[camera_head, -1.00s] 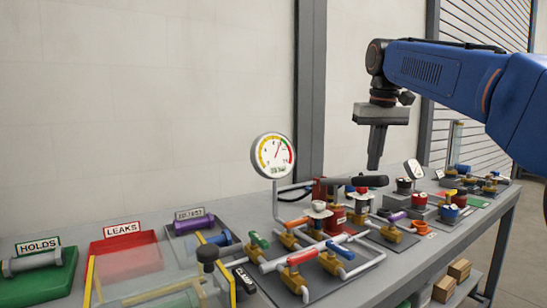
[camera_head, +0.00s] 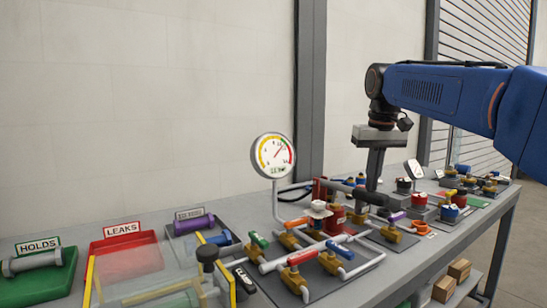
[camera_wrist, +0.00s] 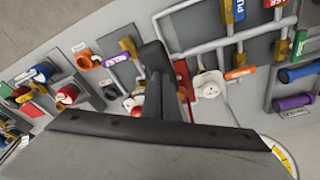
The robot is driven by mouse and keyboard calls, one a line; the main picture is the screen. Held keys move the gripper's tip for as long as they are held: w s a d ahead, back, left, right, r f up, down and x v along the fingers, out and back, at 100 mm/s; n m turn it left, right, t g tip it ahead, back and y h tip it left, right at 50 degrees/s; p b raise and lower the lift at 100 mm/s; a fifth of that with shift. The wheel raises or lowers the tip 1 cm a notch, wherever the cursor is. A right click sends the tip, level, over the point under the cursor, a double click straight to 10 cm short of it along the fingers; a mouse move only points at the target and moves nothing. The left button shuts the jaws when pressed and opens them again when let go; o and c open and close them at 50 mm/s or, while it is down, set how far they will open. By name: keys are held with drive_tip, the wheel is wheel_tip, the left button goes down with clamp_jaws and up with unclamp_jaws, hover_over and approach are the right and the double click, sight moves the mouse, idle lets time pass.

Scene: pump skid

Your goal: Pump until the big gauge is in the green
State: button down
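The big gauge (camera_head: 273,153) stands on a post behind the pipework, with a white face and a coloured rim of yellow, red and some green. Its needle points up and to the right; which band it meets is too small to tell. The pump's dark lever (camera_head: 368,196) lies roughly level, running right from the red pump body (camera_head: 321,190). My gripper (camera_head: 374,188) points down with its fingertips at the lever, seemingly pressing on it from above. Its fingers look closed together, with nothing between them. The lever's black grip (camera_wrist: 154,57) shows beyond the fingers in the wrist view.
Pipework with a blue-handled valve (camera_head: 340,250) and a red-handled valve (camera_head: 301,258) stands in front of the gauge. A smaller gauge (camera_head: 413,169) and more valves stand to the right. The green HOLDS tray (camera_head: 60,278) and red LEAKS tray (camera_head: 128,256) lie left.

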drive_tip(key=shift+r, duration=2.7)
drive_tip(key=shift+r, duration=0.1)
wheel_tip(320, 180, up, 5)
drive_tip(key=shift+f, duration=0.1)
drive_tip(key=shift+s, duration=0.1)
